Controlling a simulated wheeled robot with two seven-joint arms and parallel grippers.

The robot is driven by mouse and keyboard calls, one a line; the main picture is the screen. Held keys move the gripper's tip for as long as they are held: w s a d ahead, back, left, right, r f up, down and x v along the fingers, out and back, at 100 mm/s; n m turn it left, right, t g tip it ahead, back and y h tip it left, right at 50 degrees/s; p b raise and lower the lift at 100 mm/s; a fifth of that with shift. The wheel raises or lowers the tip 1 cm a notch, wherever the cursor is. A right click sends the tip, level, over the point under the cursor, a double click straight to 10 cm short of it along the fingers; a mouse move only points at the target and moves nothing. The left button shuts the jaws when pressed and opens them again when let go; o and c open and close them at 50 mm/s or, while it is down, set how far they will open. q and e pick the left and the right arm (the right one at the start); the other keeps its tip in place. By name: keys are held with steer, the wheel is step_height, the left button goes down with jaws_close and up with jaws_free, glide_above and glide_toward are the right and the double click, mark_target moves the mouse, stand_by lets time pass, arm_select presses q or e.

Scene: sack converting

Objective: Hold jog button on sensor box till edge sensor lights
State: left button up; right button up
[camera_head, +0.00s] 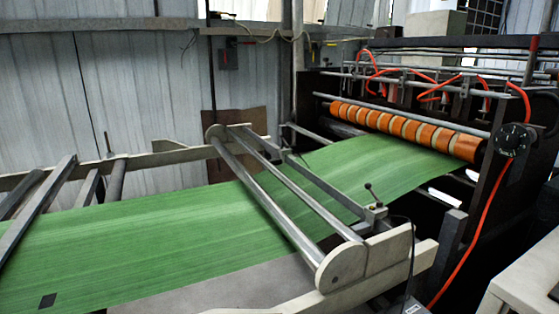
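A small metal block with a black-knobbed lever (372,203) sits on the cross rail at the near edge of the green web (190,235). It may be the edge sensor; no lit lamp can be made out on it. A dark cable runs from there down to a small grey box (410,306), cut off by the bottom edge of the picture. This may be the sensor box, but I cannot make out a jog button on it. Neither of my grippers is in view.
Two steel rollers (262,199) in a pale frame (380,262) cross the web. Behind them stands a dark machine with an orange-banded roller (400,127), orange hoses and a black dial (514,140). A pale cabinet (525,285) fills the lower right corner.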

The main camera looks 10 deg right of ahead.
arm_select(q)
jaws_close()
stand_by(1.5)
